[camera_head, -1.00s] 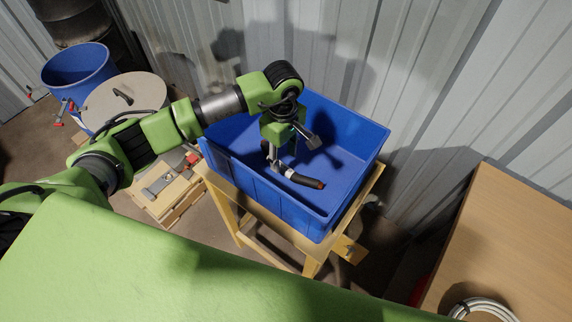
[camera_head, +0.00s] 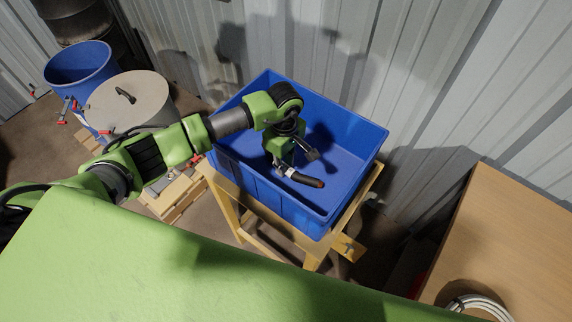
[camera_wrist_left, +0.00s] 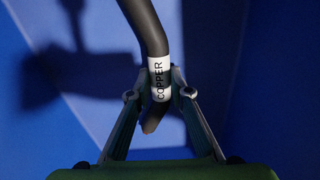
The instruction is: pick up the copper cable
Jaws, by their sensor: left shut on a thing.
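The copper cable (camera_head: 308,181) is a short dark piece with a brownish end, low inside the blue crate (camera_head: 345,140). In the left wrist view the cable (camera_wrist_left: 146,25) is dark and bent, with a white label reading COPPER. My left gripper (camera_head: 286,166) reaches down into the crate and is shut on the cable. In the wrist view its fingertips (camera_wrist_left: 160,90) close on both sides of the cable at the label. I cannot tell whether the cable touches the crate floor. My right gripper is not in view.
The crate stands on a wooden stand (camera_head: 313,262) by a corrugated metal wall (camera_head: 420,80). A blue barrel (camera_head: 75,65) and a grey lidded drum (camera_head: 130,105) stand at the left. A wooden table (camera_head: 510,240) with a white cable coil (camera_head: 478,306) is at the right.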

